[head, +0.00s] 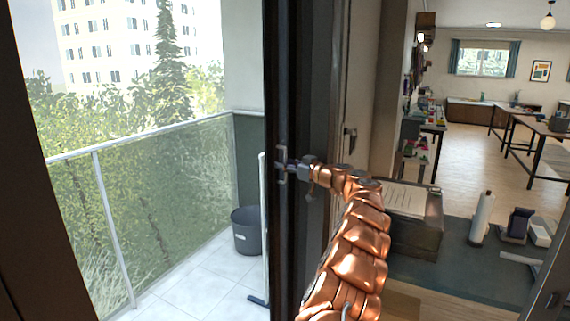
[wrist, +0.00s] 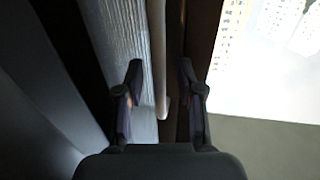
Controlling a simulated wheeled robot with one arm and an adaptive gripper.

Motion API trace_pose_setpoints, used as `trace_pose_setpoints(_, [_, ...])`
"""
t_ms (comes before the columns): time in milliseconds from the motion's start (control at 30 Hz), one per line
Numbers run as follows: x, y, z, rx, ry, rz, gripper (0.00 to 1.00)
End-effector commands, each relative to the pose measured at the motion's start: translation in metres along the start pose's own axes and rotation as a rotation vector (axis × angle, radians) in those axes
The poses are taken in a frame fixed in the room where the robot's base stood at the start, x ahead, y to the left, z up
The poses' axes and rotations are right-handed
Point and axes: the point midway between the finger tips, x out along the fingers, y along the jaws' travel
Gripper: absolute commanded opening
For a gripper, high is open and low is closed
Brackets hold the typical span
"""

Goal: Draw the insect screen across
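A dark upright frame (head: 300,60) stands between the balcony and the room. A small grey upright handle (head: 282,165) sits on its balcony-side face; I take this as the pull of the insect screen. No spread mesh can be made out across the opening. My gripper (head: 288,166) is at this handle, with the copper-coloured arm reaching up from below. In the wrist view my gripper (wrist: 160,95) has its two dark fingers apart, on either side of a pale bar (wrist: 158,50), with gaps showing. A pale ridged strip (wrist: 120,40) runs beside the bar.
The balcony at left has a glass railing (head: 150,190), a dark bin (head: 246,231) and a pale tiled floor. The room at right holds a box with a paper (head: 408,200), a paper roll (head: 482,218) and tables. A dark post (head: 20,190) borders the opening at left.

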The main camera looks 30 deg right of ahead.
Motion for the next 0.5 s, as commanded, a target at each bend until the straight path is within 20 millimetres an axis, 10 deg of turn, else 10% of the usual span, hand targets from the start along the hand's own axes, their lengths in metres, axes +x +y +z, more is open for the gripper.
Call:
trace_pose_setpoints(200, [-0.0001,-0.0001,-0.0002,0.000,0.001,0.000,0.36])
trace_pose_setpoints(500, [-0.0001,-0.0002,-0.0002,0.000,0.001,-0.001,0.05])
